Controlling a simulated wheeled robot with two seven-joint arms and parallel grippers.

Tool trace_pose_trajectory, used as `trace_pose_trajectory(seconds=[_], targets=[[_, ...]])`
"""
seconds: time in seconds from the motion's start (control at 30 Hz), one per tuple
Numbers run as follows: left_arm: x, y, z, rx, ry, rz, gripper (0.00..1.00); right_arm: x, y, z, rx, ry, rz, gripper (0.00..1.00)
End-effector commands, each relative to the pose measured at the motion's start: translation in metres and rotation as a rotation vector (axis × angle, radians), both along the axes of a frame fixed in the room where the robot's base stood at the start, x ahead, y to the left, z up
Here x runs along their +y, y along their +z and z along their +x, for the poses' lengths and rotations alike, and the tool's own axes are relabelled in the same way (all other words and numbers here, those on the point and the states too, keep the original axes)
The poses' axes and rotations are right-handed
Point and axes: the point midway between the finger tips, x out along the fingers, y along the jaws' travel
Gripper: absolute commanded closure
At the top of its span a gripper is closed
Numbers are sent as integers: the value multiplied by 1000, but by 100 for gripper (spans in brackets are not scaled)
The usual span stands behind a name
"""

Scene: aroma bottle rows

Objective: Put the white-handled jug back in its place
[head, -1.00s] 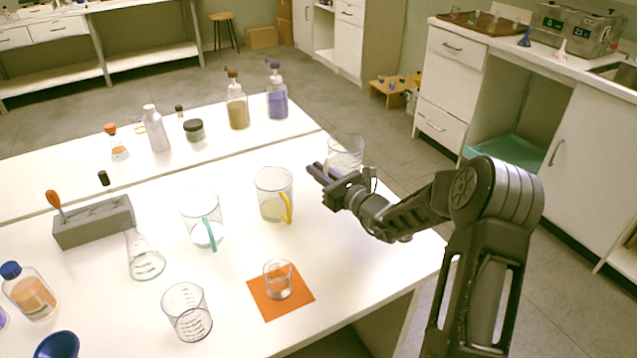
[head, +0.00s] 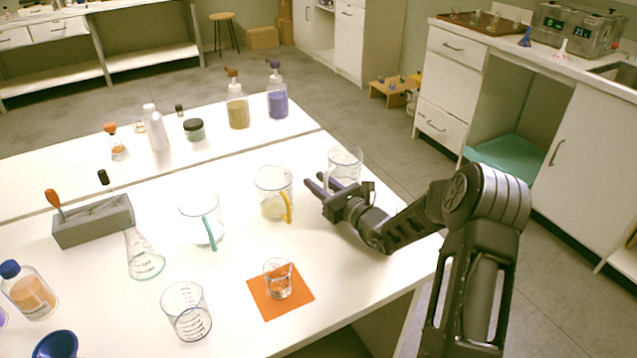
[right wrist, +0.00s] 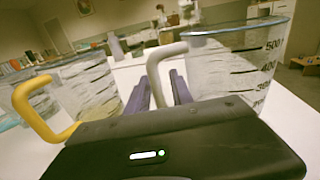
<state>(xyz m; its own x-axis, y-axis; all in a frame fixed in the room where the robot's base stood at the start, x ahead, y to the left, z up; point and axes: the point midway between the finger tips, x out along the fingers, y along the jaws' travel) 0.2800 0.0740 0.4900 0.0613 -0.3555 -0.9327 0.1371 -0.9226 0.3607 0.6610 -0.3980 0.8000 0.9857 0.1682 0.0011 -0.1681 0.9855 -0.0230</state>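The white-handled jug (head: 346,163) is a clear jug standing upright near the far right edge of the table, partly hidden behind my right gripper (head: 318,184). In the right wrist view the jug (right wrist: 238,75) stands at the right, with graduation marks on its side. Its white handle (right wrist: 157,70) reaches down between the two fingers of my right gripper (right wrist: 165,88). The fingers are apart, one on each side of the handle. I cannot tell whether they touch it. My left gripper is not in view.
A yellow-handled jug (head: 272,190) stands close to the left of my right gripper. A teal-handled jug (head: 199,222) stands further left. A small beaker sits on an orange mat (head: 265,308) nearer the front, with another beaker (head: 186,312) to its left. Pump bottles (head: 237,110) stand at the back.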

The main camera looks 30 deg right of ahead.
Motion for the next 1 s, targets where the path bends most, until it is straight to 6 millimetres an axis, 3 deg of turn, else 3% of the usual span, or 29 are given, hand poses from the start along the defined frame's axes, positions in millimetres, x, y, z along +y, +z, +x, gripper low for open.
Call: trace_pose_trajectory(seconds=[0.4, 0.8, 1.0], targets=[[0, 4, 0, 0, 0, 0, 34, -1, 4, -2, 1, -1, 0, 68], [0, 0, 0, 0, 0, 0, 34, -11, 3, -61, 1, -2, 0, 68], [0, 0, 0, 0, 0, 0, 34, -13, 3, -74, 0, 0, 0, 68]])
